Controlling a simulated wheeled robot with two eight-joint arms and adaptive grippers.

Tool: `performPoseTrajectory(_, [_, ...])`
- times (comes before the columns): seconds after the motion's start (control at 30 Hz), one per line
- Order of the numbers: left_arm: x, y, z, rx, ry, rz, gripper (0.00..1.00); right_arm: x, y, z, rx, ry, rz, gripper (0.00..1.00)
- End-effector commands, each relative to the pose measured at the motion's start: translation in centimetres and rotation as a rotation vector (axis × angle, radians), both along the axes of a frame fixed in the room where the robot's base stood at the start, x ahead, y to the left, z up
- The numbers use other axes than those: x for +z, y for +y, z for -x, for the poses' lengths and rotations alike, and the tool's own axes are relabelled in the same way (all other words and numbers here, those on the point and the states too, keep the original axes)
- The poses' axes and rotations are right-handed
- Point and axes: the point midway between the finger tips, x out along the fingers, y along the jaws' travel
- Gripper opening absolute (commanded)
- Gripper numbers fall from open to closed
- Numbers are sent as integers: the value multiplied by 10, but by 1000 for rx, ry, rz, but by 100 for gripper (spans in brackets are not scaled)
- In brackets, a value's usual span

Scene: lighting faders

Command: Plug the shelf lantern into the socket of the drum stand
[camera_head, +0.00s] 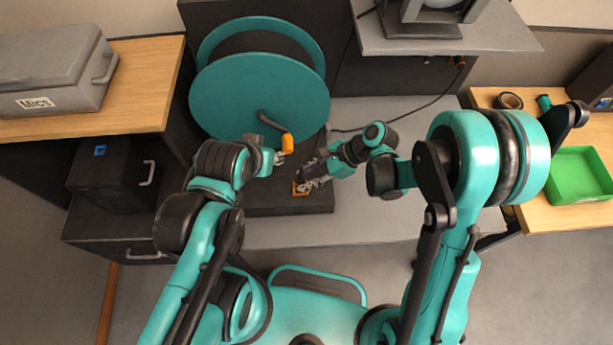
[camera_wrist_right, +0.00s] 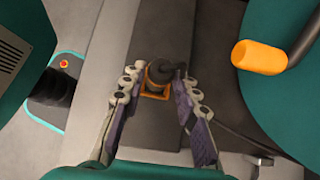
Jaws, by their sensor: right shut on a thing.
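The lantern (camera_head: 432,12) stands on the upper shelf and is cut off by the top edge. The drum stand has a large teal cable drum (camera_head: 255,95) and a dark base. The orange-edged socket (camera_head: 300,188) is on the base and also shows in the right wrist view (camera_wrist_right: 155,96). My right gripper (camera_head: 308,180) is shut on a dark plug (camera_wrist_right: 160,70), right at the socket. I cannot tell whether the plug is seated. My left gripper (camera_head: 279,157) is just beside the drum's orange crank handle (camera_head: 288,143); its jaws are too small to read.
A black cord (camera_head: 400,121) runs along the grey bench from the shelf side towards my right gripper. A grey case (camera_head: 55,70) sits on the left wooden top. A green tray (camera_head: 578,175) and a tape roll (camera_head: 508,100) lie on the right table. The bench right of the base is mostly clear.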

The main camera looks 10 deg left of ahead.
Motion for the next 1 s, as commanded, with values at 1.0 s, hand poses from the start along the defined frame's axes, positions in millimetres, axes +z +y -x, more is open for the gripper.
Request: performPoseTrajectory(1.0, [-11,0,0,0,0,0,36,-9,0,0,0,0,0,0])
